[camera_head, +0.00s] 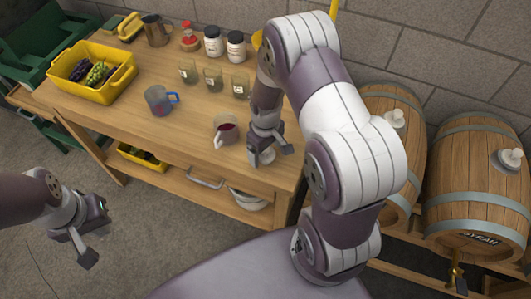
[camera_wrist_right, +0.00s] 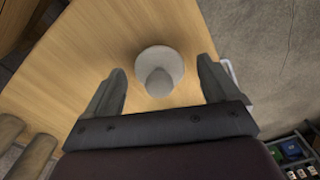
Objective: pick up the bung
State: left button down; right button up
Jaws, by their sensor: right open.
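The bung (camera_wrist_right: 158,62) is a pale grey disc with a rounded knob, on the wooden table top near its front right edge. In the wrist view it lies between and slightly beyond the fingers of my right gripper (camera_wrist_right: 161,80), with a gap on each side. In the head view my right gripper (camera_head: 270,153) points down at the table, and the bung (camera_head: 266,157) is partly hidden behind its fingers. The right gripper is open and holds nothing.
A mug of red liquid (camera_head: 226,131) stands just left of my right gripper. A grey cup (camera_head: 160,101), several glass jars (camera_head: 213,79) and a yellow crate of grapes (camera_head: 112,87) are further off. Barrels (camera_head: 478,190) with white stoppers stand at the right.

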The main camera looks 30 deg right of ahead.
jog(key=c, duration=1.1)
jog(key=shift+r, duration=0.1)
